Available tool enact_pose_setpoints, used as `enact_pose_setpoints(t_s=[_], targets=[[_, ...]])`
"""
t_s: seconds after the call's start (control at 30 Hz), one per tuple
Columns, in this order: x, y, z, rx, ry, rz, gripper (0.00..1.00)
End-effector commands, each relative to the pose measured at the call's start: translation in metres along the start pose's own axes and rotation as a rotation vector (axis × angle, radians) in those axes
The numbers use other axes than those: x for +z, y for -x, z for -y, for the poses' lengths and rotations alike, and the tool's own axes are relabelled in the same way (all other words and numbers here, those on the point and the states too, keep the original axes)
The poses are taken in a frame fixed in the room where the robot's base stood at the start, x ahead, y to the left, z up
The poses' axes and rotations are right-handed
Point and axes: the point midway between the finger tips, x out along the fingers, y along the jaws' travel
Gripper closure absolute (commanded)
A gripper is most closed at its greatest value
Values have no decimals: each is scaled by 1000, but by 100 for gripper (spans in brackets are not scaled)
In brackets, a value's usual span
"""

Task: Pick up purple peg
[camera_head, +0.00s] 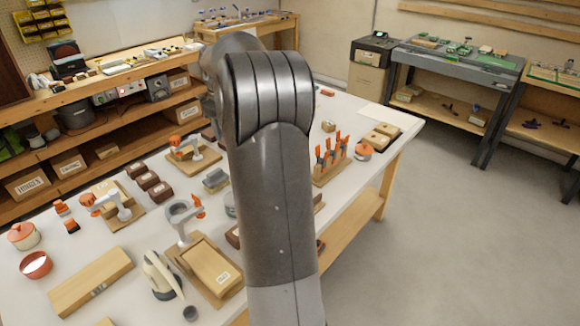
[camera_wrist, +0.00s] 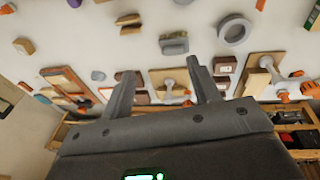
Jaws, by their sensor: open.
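I cannot make out a clearly purple peg in either view. A small blue-grey piece (camera_wrist: 98,75) lies on the white bench left of my fingers in the wrist view, but its kind is too small to tell. My gripper (camera_wrist: 158,67) is open, its two fingers spread apart above the bench with nothing held between them. In the head view my arm hides the gripper and the middle of the bench.
The white bench (camera_head: 120,250) is crowded with wooden fixtures. A rack with orange-handled tools (camera_head: 330,155) stands at right. A red-rimmed bowl (camera_head: 36,265) and a long wood block (camera_head: 90,280) are at left. Shelving lines the back wall; the floor at right is clear.

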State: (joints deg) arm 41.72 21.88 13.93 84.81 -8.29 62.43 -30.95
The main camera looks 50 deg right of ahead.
Motion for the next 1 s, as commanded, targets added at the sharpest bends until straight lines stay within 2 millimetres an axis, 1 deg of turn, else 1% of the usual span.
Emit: enact_pose_setpoints(t_s=[0.03, 0.1, 0.17, 0.2, 0.27, 0.3, 0.37, 0.4, 0.5, 0.6, 0.7, 0.83, 0.93, 1.0], targets=[[1, -17, -22, -12, -8, 9, 44], [5, -37, -50, -25, -13, 19, 44], [10, -54, -73, -37, -18, 24, 44], [13, -66, -89, -46, -22, 27, 44], [22, -84, -112, -58, -30, 31, 44], [28, -97, -127, -67, -34, 33, 44], [39, -116, -150, -80, -43, 35, 44], [48, -128, -164, -88, -50, 36, 44], [69, -156, -195, -108, -67, 35, 44], [88, -178, -217, -122, -80, 35, 44], [100, -191, -231, -130, -87, 33, 44], [107, -200, -237, -135, -91, 32, 44], [108, -209, -236, -137, -91, 33, 44], [108, -219, -235, -137, -92, 33, 44]])
